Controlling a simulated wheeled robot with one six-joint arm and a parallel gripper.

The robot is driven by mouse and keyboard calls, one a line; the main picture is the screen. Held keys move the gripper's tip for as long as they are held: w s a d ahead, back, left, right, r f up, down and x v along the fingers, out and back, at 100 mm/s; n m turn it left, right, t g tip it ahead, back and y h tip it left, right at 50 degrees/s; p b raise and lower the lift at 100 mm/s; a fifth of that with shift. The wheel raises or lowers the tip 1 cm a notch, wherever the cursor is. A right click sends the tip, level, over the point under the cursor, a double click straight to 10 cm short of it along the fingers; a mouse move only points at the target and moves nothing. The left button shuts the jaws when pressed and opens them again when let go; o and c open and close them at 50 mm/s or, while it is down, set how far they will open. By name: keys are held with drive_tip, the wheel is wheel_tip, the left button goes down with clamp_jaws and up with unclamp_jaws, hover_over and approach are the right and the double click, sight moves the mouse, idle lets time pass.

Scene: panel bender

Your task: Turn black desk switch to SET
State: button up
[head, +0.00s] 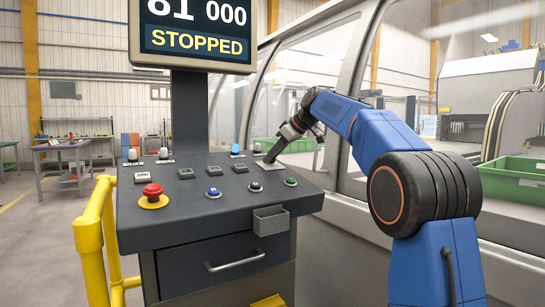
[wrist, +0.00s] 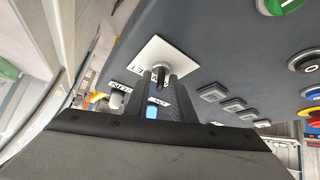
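The black desk switch (wrist: 159,74) stands up from a white label plate (wrist: 150,52) in the wrist view. Part of the plate's lettering shows, upside down and partly covered, so I cannot read the switch position. My gripper (wrist: 160,80) is at the switch, with one dark finger on each side of it. The gap between the fingers is narrow; whether they touch the switch I cannot tell. In the head view my gripper (head: 268,160) reaches down to the plate (head: 270,166) at the desk's back right, and the switch is hidden there.
A screen (head: 198,30) above reads STOPPED. A yellow rail (head: 92,235) stands left; glazed machine panels stand behind.

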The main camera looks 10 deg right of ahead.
clamp_jaws()
drive_tip(key=m+t+h, duration=0.1)
drive_tip(key=m, duration=0.1)
drive_tip(key=m+t+h, duration=0.1)
drive_tip(key=m, duration=0.2)
drive_tip(key=shift+s+a, duration=0.1)
drive_tip(key=shift+a, duration=0.05)
drive_tip(key=m+h, duration=0.3)
drive_tip(key=m, duration=0.1)
drive_tip(key=shift+a+m, duration=0.1)
drive_tip(key=shift+m, duration=0.2)
drive_tip(key=shift+m+h, duration=0.8)
drive_tip(key=shift+m, duration=0.7)
